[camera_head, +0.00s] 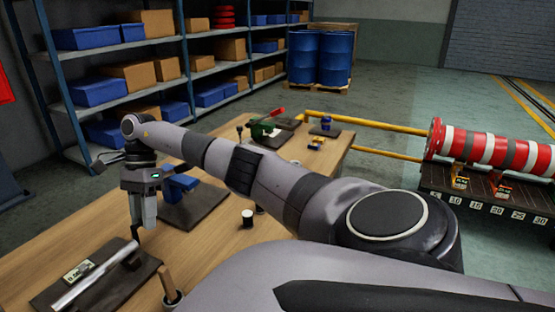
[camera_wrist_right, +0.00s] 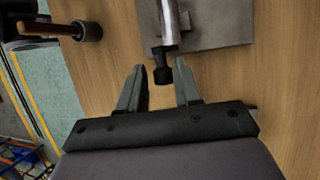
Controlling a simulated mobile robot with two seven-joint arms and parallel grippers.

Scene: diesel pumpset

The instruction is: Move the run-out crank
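The run-out crank shows as a small dark handle (camera_head: 135,235) at the end of a silver shaft (camera_head: 95,275) on a dark base plate (camera_head: 52,299), at the lower left of the head view. In the right wrist view the crank's black knob (camera_wrist_right: 162,73) lies near the opening between the fingertips, with the silver shaft behind it. My right gripper (camera_head: 144,224) points down over the crank; in the wrist view its fingers (camera_wrist_right: 160,76) are apart, with gaps beside the knob. My left gripper is not in view.
A small display (camera_head: 78,271) sits by the shaft. A wooden-handled tool in a cup (camera_head: 172,298), a blue vise-like device (camera_head: 181,183) and a black-and-white cylinder (camera_head: 248,219) stand on the wooden bench (camera_head: 225,254).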

